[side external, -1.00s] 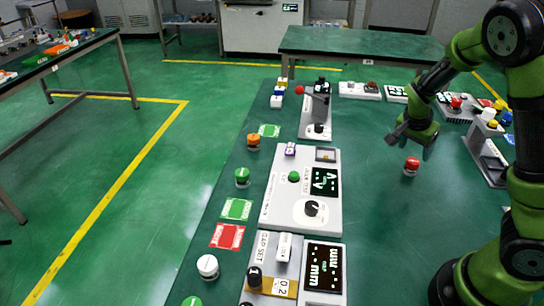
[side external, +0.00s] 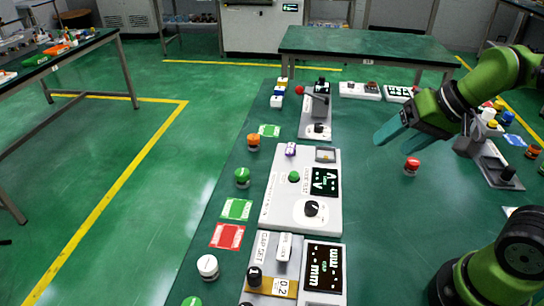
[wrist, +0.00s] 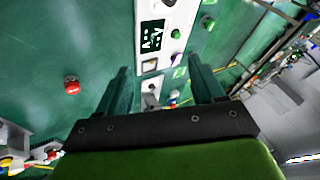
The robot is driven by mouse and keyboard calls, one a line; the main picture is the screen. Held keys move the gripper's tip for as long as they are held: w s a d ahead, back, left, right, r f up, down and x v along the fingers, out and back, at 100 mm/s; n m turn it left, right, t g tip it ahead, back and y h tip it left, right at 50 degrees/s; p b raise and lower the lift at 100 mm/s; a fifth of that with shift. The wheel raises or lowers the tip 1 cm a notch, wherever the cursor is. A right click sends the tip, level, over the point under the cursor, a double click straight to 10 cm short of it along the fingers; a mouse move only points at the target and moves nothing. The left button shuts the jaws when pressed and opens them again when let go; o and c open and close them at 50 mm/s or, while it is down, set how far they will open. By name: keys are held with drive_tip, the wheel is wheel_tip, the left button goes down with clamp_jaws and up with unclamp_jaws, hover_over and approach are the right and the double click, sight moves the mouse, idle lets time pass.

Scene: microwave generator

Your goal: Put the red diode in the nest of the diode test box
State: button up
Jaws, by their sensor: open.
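The red diode (side external: 412,166) stands on the green bench, right of the white boxes. It also shows in the wrist view (wrist: 71,87), left of my fingers. My gripper (side external: 393,132) is open and empty, its fingers pointing left, above the bench and apart from the diode. In the wrist view my gripper (wrist: 164,84) has nothing between its fingers. The white box with an A-V display, which looks like the diode test box (side external: 275,207), lies left of the diode. A small framed recess (side external: 325,155) at its far right corner may be the nest. The box's lettering is too small to read surely.
A box with a lever and red ball (side external: 299,90) stands beyond. Another display box (side external: 322,268) is nearer. Orange (side external: 253,143) and green (side external: 242,177) round parts stand along the left edge. More devices (side external: 491,165) stand at right. Bench between the diode and the box is clear.

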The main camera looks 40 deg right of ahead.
drive_tip(key=shift+o, duration=0.4)
drive_tip(key=shift+s+a+r+n+t, duration=0.2)
drive_tip(key=shift+s+a+r+n, duration=0.15)
drive_tip(key=shift+s+a+n, duration=0.25)
drive_tip(key=shift+s+a+r+n+t, duration=0.2)
drive_tip(key=shift+s+a+r+n, duration=0.1)
drive_tip(key=shift+s+a+n, duration=0.2)
drive_tip(key=shift+w, duration=0.1)
